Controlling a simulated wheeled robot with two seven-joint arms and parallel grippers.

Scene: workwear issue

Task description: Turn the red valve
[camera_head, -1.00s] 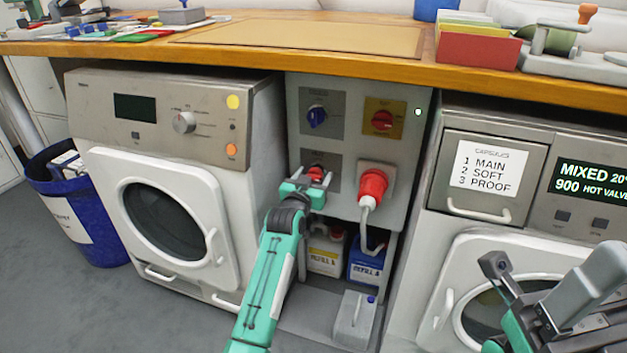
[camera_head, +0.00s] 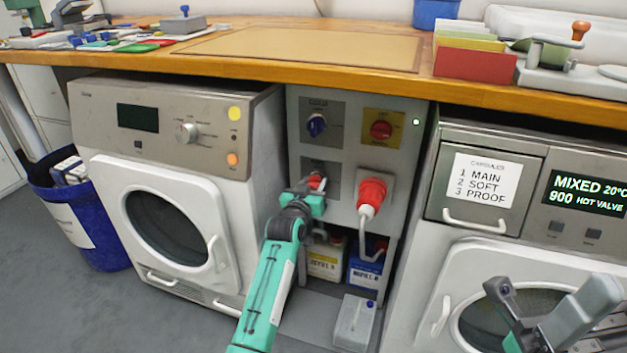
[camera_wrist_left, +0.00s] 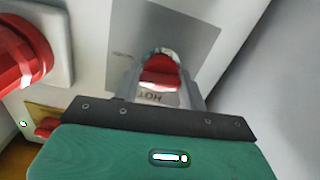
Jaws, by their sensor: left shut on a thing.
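The red valve (camera_head: 316,181) is on the lower left plate of the grey panel between the two machines. My left gripper (camera_head: 312,187) is at it and largely hides it in the head view. In the left wrist view, the red valve handle (camera_wrist_left: 160,72) sits between my left gripper's two fingers (camera_wrist_left: 163,85), which are shut on it. An upside-down "HOT" label shows just below the handle there. My right gripper (camera_head: 545,305) is at the lower right, in front of the right machine, its fingers apart and empty.
A blue knob (camera_head: 316,125) and a red knob (camera_head: 381,130) are above on the panel (camera_head: 350,103). A red plug (camera_head: 371,194) with a grey cable is close to the right of the valve. Refill containers (camera_head: 325,257) stand below.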

